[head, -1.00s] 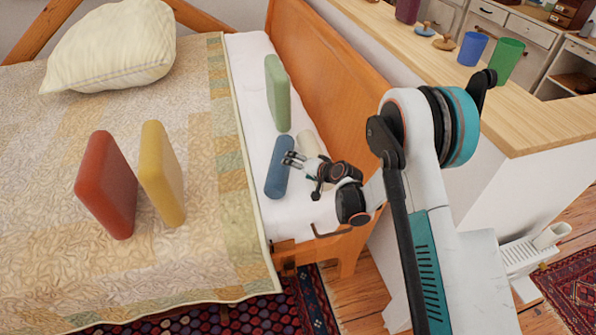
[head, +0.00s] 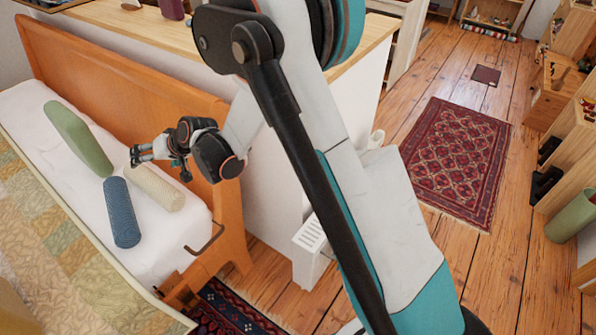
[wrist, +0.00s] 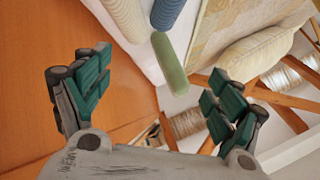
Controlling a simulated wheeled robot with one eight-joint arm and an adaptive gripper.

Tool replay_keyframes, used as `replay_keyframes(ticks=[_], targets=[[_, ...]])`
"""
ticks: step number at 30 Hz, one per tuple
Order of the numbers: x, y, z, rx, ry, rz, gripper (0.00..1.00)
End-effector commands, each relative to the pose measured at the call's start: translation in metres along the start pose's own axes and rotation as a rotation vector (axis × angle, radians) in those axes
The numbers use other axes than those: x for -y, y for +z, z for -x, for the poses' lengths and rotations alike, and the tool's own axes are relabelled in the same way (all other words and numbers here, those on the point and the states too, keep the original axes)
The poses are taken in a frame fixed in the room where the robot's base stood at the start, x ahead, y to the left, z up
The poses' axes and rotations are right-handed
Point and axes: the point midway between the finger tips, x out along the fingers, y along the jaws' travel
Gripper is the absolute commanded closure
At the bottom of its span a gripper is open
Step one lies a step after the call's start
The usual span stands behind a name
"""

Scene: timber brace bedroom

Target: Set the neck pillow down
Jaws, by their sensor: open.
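I cannot tell which piece the task calls the neck pillow; two ribbed bolsters lie on the white bed edge. The blue bolster (head: 121,212) is nearer the front, and the cream bolster (head: 158,190) lies beside it, near the wooden board. Both show partly at the top of the wrist view, cream (wrist: 124,17) and blue (wrist: 167,12). A green cushion (head: 78,138) is just behind them. My gripper (head: 134,156) is open and appears above the cream bolster's far end. The wrist view shows nothing between its spread fingers (wrist: 158,92).
The orange wooden bed board (head: 120,95) stands close beside my gripper. Behind it is a light wooden counter (head: 130,22). A quilt (head: 60,240) covers the bed's left part. Open plank floor with a red rug (head: 460,160) lies to the right.

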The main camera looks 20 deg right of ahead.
Motion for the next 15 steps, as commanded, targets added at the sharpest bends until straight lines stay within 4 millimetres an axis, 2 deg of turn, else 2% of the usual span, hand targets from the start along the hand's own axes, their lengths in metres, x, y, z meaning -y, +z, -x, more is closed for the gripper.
replay_keyframes(ticks=[1, 7, 15], targets=[[0.0, -0.007, 0.023, -0.002, 0.021, 0.007, 0.14], [-0.004, -0.024, 0.103, -0.003, 0.103, 0.038, 0.14], [-0.015, -0.021, 0.209, 0.0, 0.218, 0.076, 0.14]])
